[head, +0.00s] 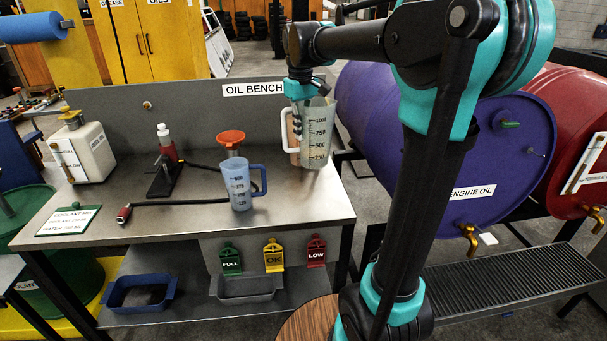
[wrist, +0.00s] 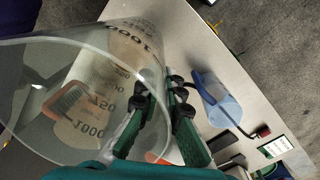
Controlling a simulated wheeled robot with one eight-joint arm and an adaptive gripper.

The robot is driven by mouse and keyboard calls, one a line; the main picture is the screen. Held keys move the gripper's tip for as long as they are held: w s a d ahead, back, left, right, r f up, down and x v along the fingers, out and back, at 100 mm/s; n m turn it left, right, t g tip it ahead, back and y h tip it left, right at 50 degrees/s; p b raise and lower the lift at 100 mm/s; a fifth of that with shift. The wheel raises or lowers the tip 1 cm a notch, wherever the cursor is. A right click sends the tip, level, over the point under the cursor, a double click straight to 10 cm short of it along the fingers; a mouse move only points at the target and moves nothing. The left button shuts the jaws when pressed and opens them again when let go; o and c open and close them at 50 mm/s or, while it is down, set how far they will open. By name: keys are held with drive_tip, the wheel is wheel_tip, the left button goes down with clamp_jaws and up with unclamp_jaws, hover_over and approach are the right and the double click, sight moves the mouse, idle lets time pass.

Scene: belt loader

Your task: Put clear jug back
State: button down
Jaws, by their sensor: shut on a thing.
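The clear jug (head: 318,138) is upright at the right end of the oil bench, with graduation marks on its side and a pale handle on its left. My gripper (head: 298,118) comes down from above and is shut on the jug's handle. In the wrist view the jug (wrist: 85,60) fills the left side, and the green fingers of my gripper (wrist: 160,92) close around the handle beside its wall. I cannot tell whether the jug's base touches the bench top. A blue jug (head: 239,187) stands to its left on the bench, also in the wrist view (wrist: 220,102).
The bench's front right is clear. A purple drum (head: 385,130) lies to the right.

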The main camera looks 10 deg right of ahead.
wheel_tip(320, 180, down, 14)
drive_tip(key=shift+r, duration=0.25)
drive_tip(key=shift+f, duration=0.15)
drive_tip(key=c, duration=1.7)
unclamp_jaws()
wheel_tip(320, 180, up, 12)
drive_tip(key=shift+s+a+r, duration=0.1)
drive_tip(key=shift+s+r, duration=0.05)
drive_tip(key=shift+r, duration=0.05)
